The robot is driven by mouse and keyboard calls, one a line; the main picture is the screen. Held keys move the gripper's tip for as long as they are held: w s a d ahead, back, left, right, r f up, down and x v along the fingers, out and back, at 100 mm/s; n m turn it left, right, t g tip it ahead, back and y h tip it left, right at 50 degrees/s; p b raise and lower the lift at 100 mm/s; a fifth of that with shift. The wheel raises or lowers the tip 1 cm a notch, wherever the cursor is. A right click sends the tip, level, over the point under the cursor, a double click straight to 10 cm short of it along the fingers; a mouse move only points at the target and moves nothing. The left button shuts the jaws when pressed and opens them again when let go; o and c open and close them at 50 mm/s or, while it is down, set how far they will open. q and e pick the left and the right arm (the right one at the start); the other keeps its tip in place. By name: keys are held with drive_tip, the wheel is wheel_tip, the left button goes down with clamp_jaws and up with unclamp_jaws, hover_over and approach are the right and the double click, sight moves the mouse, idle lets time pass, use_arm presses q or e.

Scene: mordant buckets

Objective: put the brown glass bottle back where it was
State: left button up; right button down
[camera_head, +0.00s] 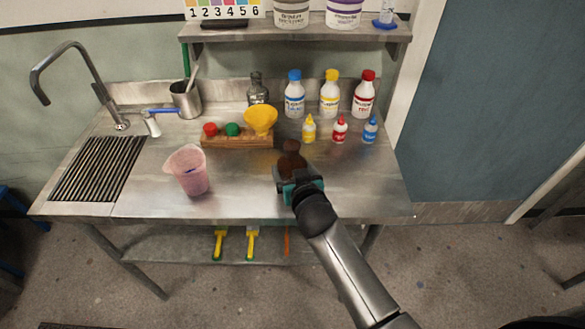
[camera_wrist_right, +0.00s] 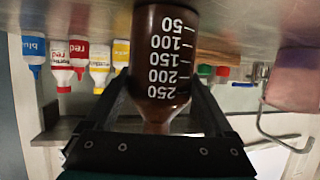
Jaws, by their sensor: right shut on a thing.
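The brown glass bottle (camera_head: 291,158) is at the middle-right of the steel table, upright as far as I can see. In the right wrist view, which is upside down, the bottle (camera_wrist_right: 163,60) shows white volume marks, and its base runs out of the top edge. My right gripper (camera_head: 296,180) is shut on the bottle, with a finger on each side of it (camera_wrist_right: 160,100). I cannot tell whether its base touches the table. My left gripper is not in view.
A wooden rack (camera_head: 222,141) with coloured caps and a yellow funnel (camera_head: 260,120) stands behind left. A pink beaker (camera_head: 188,172) stands left. Small dropper bottles (camera_head: 309,130) and larger bottles (camera_head: 330,98) stand behind right. The steel table (camera_head: 240,188) is bare between beaker and gripper.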

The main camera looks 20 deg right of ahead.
unclamp_jaws()
drive_tip(key=shift+r, duration=0.1)
drive_tip(key=shift+s+r, duration=0.1)
drive_tip(key=shift+s, duration=0.1)
drive_tip(key=p+v, duration=0.2)
drive_tip(key=v, duration=0.9)
drive_tip(key=shift+s+r, duration=0.2)
drive_tip(key=shift+s, duration=0.1)
